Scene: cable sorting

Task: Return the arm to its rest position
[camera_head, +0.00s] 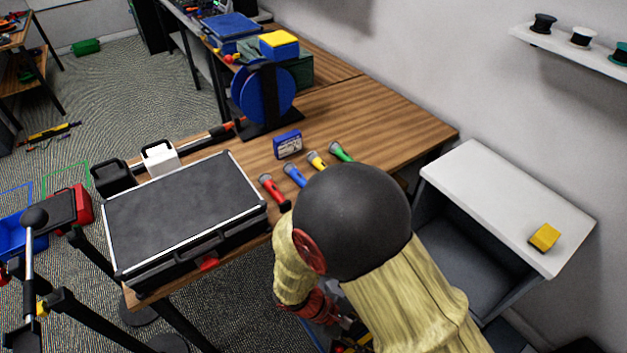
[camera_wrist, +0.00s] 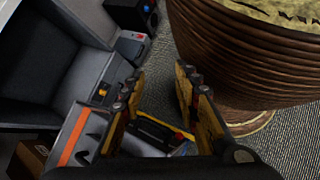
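My arm, in a yellow cloth sleeve with a large black rounded joint, rises at the bottom centre of the head view, in front of the wooden table (camera_head: 400,118). It bends downward, and its end is low at the bottom edge, largely hidden by the arm itself. In the wrist view my gripper (camera_wrist: 158,82) has its two yellow-and-black fingers apart, with nothing between their tips. It points down past the grey open-fronted cabinet (camera_wrist: 60,75) toward the carpeted floor.
A black case (camera_head: 180,205), several coloured flashlights (camera_head: 294,175) and a blue cable reel (camera_head: 262,95) are on the table. The white-topped cabinet (camera_head: 500,195) stands right of my arm, with a yellow block (camera_head: 544,237) on top. A wall shelf (camera_head: 575,52) holds spools.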

